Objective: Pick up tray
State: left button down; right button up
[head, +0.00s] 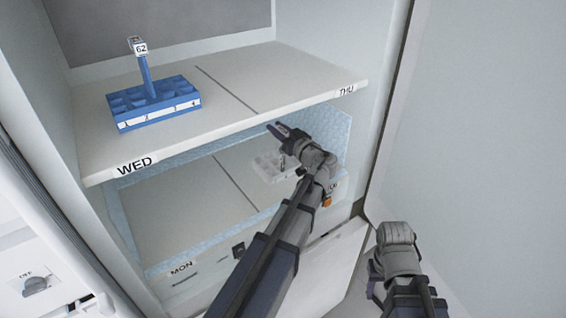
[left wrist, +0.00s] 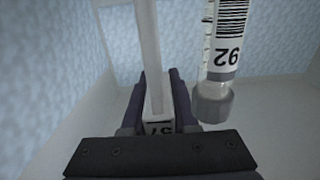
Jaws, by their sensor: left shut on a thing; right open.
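A white tray (head: 268,168) with compartments is in the lower bay, partly hidden behind my left gripper (head: 283,133). In the left wrist view my left gripper (left wrist: 160,105) is shut around the tray's pale upright handle (left wrist: 151,60). A number label at the handle's end shows between the fingers, upside down and hard to read. Whether the tray touches the lower shelf cannot be told. My right gripper (head: 374,280) is at the lower right, open, away from the tray.
A blue tray (head: 155,105) with a handle labelled 62 stands on the upper shelf (head: 270,75), marked WED and THU. The upper shelf's front edge overhangs the lower shelf (head: 175,205), marked MON. The lower shelf's left part is clear.

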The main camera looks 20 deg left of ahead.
dwell(0.4)
pick_arm(q)
notch_tip(320, 180, up, 10)
jog(key=p, duration=1)
jog(key=shift+f, duration=0.1)
